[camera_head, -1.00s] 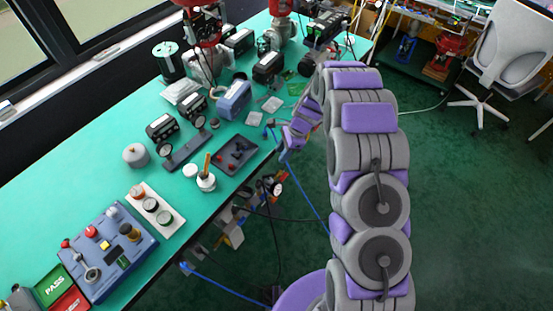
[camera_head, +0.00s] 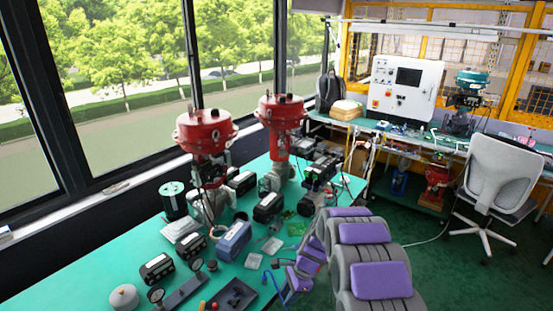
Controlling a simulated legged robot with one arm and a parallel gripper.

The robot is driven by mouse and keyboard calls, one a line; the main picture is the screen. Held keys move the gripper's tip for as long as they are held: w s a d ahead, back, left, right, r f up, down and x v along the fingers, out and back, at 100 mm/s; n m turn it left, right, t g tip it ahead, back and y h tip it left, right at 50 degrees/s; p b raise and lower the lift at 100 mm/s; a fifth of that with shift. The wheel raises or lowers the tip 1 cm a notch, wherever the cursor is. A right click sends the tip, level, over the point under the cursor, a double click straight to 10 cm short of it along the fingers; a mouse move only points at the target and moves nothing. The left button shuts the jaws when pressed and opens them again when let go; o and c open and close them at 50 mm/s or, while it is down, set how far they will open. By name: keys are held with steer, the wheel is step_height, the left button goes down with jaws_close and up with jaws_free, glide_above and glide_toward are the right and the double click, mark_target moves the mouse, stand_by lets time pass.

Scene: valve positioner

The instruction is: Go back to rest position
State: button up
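My arm, grey with purple pads, rises from the bottom right of the head view and reaches forward along the right edge of the green workbench (camera_head: 90,285). Its far end bends down to the left, and my gripper (camera_head: 283,288) hangs low by the bench edge. The fingertips are too small and partly cut off to tell whether they are open or shut. Two red valve actuators (camera_head: 205,132) and (camera_head: 281,112) stand upright on the bench beyond the arm. The arm appears apart from them.
Black and blue positioner boxes (camera_head: 234,239), a dark tray (camera_head: 234,295) and a green spool (camera_head: 174,200) crowd the bench. A white chair (camera_head: 497,180) stands at right. A back bench carries a white control panel (camera_head: 404,88). Green floor (camera_head: 450,275) is open right of the arm.

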steer(key=s+d+r+n+h, duration=0.3)
steer(key=s+r+n, duration=0.5)
steer(key=s+r, duration=0.95)
steer(key=s+d+r+n, duration=0.2)
steer(key=s, duration=0.5)
steer(key=s+d+r+n, duration=0.2)
steer(key=s, duration=0.6)
steer(key=s+d+r+n+h, duration=0.1)
steer(key=s+d+r+n, duration=0.1)
steer(key=s, duration=0.6)
steer(key=shift+d+r+n+g, duration=0.15)
steer(key=shift+d+n+g, duration=0.3)
steer(key=shift+n, duration=0.15)
steer(key=shift+s, duration=0.1)
